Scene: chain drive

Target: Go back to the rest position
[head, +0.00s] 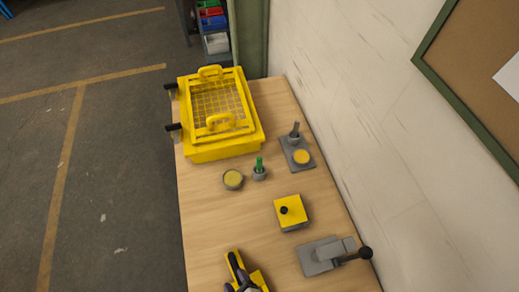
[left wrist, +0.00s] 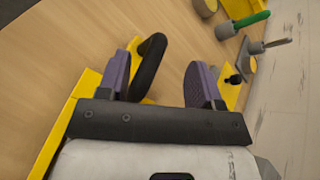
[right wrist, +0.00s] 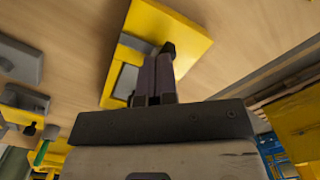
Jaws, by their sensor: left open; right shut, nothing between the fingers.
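My left gripper (left wrist: 160,64) is open. In the left wrist view a black curved handle (left wrist: 150,62) shows near its left finger, over a yellow part (left wrist: 88,82); I cannot tell whether they touch. In the head view the same gripper is only partly seen at the bottom edge, by a yellow piece (head: 237,264). My right gripper (right wrist: 157,68) is shut and empty. In the right wrist view it is over a yellow plate (right wrist: 178,32) with a grey part (right wrist: 124,82). I cannot make out the right gripper in the head view.
The wooden table (head: 215,215) carries a yellow mesh-topped box (head: 200,152), a round yellow-topped piece (head: 233,179), a green-handled tool (head: 260,167), a grey fixture (head: 299,157), a yellow block (head: 290,213) and a grey clamp (head: 325,256). A wall (head: 380,120) runs along the right.

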